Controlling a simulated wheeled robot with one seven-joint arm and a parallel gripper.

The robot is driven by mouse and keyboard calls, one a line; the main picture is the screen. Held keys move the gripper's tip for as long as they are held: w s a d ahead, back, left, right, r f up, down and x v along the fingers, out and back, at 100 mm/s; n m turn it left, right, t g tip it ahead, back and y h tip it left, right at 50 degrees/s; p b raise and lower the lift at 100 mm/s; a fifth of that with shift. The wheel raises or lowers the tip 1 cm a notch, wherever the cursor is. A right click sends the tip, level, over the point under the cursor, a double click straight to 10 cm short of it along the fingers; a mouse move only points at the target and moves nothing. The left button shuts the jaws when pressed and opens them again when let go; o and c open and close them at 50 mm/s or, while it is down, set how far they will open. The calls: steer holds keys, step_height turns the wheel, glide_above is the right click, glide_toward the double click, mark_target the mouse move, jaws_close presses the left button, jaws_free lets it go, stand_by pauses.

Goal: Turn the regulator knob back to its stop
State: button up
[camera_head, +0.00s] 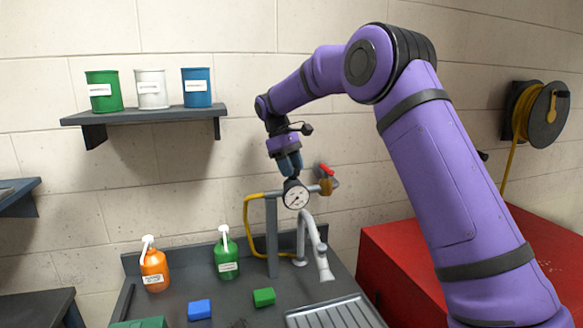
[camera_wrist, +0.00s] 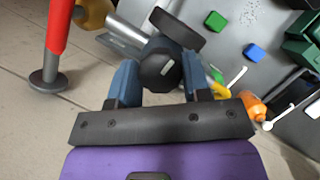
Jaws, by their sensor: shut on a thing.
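The regulator knob (camera_wrist: 160,70) is a dark faceted cap between my two blue fingers in the wrist view. My gripper (camera_wrist: 160,82) is shut on it from above. In the head view my gripper (camera_head: 291,168) points down at the top of the regulator, and its fingers mostly hide the knob. The round white pressure gauge (camera_head: 296,195) faces the head camera just below the fingers. In the wrist view the gauge (camera_wrist: 176,27) shows as a dark disc. I cannot tell the knob's angle or whether it is at its stop.
A red-handled valve (camera_head: 326,171) sits close right of the gauge. A yellow hose (camera_head: 247,220) loops at left, by the grey post (camera_head: 272,235). A faucet (camera_head: 318,250), green bottle (camera_head: 227,258) and orange bottle (camera_head: 154,268) stand below. A shelf (camera_head: 150,115) holds three cans.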

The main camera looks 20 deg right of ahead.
steer(key=o, duration=0.9)
steer(key=v, duration=1)
steer(key=shift+w+r, duration=0.15)
steer(key=shift+r, duration=0.2)
